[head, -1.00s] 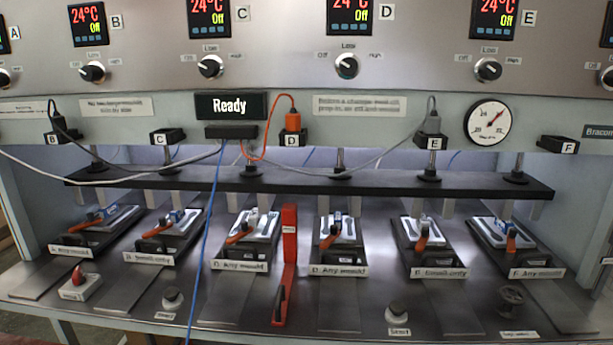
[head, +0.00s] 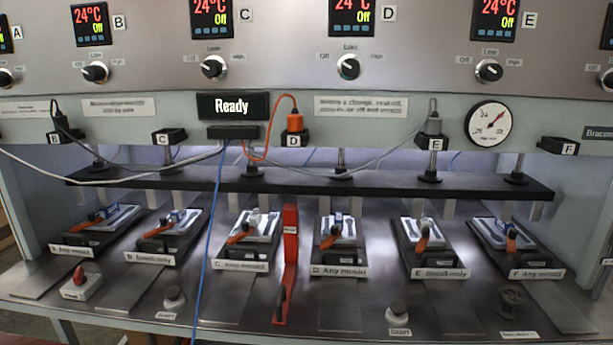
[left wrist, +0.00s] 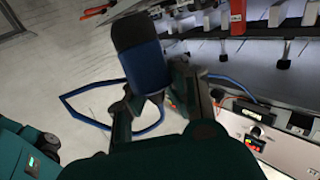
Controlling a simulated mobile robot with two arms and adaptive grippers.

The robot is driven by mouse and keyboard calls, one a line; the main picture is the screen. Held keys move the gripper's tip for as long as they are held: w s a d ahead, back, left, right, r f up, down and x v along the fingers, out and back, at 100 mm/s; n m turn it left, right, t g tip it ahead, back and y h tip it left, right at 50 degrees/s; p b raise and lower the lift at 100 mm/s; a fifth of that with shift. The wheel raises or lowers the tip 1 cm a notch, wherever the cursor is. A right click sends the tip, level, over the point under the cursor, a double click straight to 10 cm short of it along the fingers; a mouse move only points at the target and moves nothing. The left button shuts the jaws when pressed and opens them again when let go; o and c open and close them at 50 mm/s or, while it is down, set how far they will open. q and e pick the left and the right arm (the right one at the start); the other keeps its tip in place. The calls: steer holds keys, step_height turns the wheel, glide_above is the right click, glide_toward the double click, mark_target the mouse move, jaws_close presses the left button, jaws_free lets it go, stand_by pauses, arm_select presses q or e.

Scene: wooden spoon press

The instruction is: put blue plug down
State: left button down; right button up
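The blue plug (left wrist: 141,60) shows in the left wrist view, dark blue with a darker, rounded end. My left gripper (left wrist: 155,92) has its two dark green fingers on either side of the plug's lower part and appears shut on it. A blue cable (left wrist: 100,122) loops around beside the fingers. In the head view the blue cable (head: 212,240) hangs from the black socket block (head: 233,132) across the press front. Neither gripper shows in the head view, and the plug is not visible there.
Pale floor (left wrist: 60,80) lies around the held plug in the wrist view. The press bench (head: 300,315) carries several mould stations, a red lever (head: 290,250) and front knobs. An orange plug (head: 295,123) sits at socket D, and a grey plug (head: 433,124) at E.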

arm_select(q)
steer(key=s+d+f+n+t+y, duration=0.1)
steer(key=s+n+t+y, duration=0.4)
steer(key=n+y, duration=0.6)
steer(key=shift+s+d+f+t+y, duration=0.2)
steer(key=shift+d+f+t+y, duration=0.35)
steer(key=shift+t+y, duration=1.05)
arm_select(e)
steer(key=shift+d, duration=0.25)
arm_select(q)
steer(key=shift+a+f+g+y, duration=0.15)
steer(key=shift+f+g+y, duration=0.1)
steer(key=shift+g+y, duration=0.05)
